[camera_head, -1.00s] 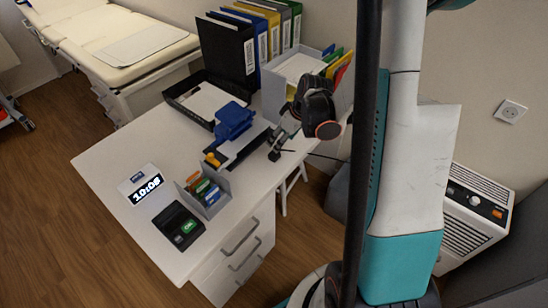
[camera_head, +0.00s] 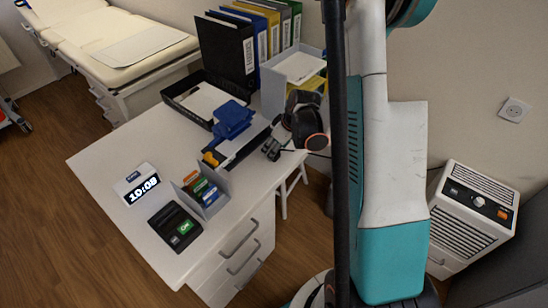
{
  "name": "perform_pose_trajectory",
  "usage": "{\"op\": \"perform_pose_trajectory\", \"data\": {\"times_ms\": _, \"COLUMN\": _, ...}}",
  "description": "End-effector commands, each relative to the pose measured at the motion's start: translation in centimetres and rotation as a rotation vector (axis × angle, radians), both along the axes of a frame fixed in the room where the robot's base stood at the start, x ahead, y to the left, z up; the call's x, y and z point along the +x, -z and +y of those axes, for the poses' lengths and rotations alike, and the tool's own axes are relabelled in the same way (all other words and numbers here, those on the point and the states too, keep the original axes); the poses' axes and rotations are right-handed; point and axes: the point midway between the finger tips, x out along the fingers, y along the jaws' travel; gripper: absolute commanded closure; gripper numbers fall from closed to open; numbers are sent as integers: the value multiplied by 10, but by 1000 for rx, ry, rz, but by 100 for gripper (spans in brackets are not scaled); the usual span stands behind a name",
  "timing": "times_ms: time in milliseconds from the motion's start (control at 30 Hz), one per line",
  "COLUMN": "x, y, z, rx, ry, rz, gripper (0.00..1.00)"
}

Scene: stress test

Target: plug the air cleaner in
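The air cleaner (camera_head: 436,228) is a white box with dark grilles, a round knob and an orange mark. It stands on the floor at the right by the wall, partly hidden behind my arm. A white wall socket (camera_head: 514,110) is on the wall above it, with nothing plugged into it. My gripper (camera_head: 271,149) is small and dark at the desk's right edge, far left of the socket. Its fingers are too small to tell whether they are open or shut. A thin dark cable (camera_head: 318,155) runs right from beside the gripper and passes behind my arm. No plug can be made out.
The white desk (camera_head: 115,150) holds binders (camera_head: 226,48), trays, a blue punch or stapler (camera_head: 232,119), a card holder (camera_head: 209,192), a clock (camera_head: 138,185) and a card terminal (camera_head: 175,227). A stool (camera_head: 291,186) stands beside the desk. An examination bed (camera_head: 115,45) is at the back left.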

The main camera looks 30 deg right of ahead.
Motion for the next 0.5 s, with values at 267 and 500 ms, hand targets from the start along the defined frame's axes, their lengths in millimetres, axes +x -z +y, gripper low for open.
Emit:
{"op": "perform_pose_trajectory", "data": {"times_ms": 267, "x": 12, "y": 30, "z": 3, "rx": 0, "ry": 0, "rz": 0, "gripper": 43}}
{"op": "perform_pose_trajectory", "data": {"times_ms": 500, "x": 12, "y": 29, "z": 3, "rx": 0, "ry": 0, "rz": 0, "gripper": 43}}
